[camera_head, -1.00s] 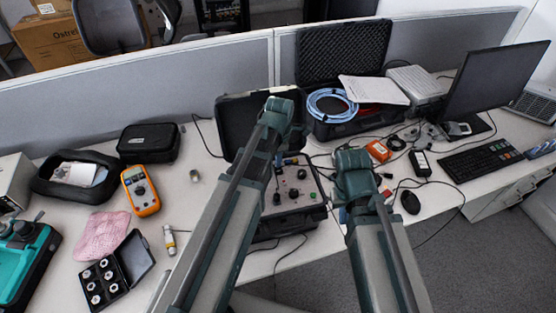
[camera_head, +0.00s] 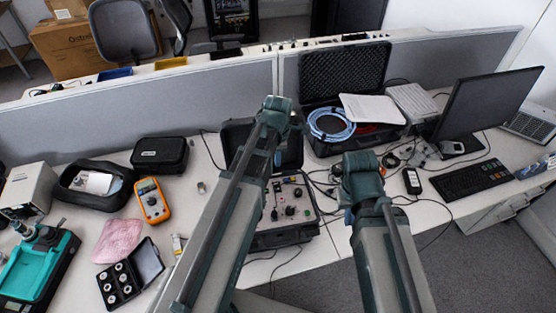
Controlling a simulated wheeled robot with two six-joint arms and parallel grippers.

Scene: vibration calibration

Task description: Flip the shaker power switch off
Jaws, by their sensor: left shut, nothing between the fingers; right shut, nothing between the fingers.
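The control box (camera_head: 318,222) is an open black case with a grey panel of knobs, switches and small coloured parts. It stands on the desk in the middle of the head view. Which part of the panel is the shaker power switch is too small to tell. My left arm (camera_head: 225,215) crosses in front of the box's left side and hides part of it. My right arm (camera_head: 385,245) rises just to the right of the box, apart from its panel in the picture. Both arms bend away at their upper joints, and I cannot make out either gripper's fingers.
An orange multimeter (camera_head: 152,201), a black pouch (camera_head: 160,154) and a pink cloth (camera_head: 117,240) lie to the left. A foam-lined case (camera_head: 341,72) with a blue cable coil (camera_head: 331,123) stands behind. A monitor (camera_head: 486,103) and keyboard (camera_head: 475,179) are at right. Loose cables cross the desk.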

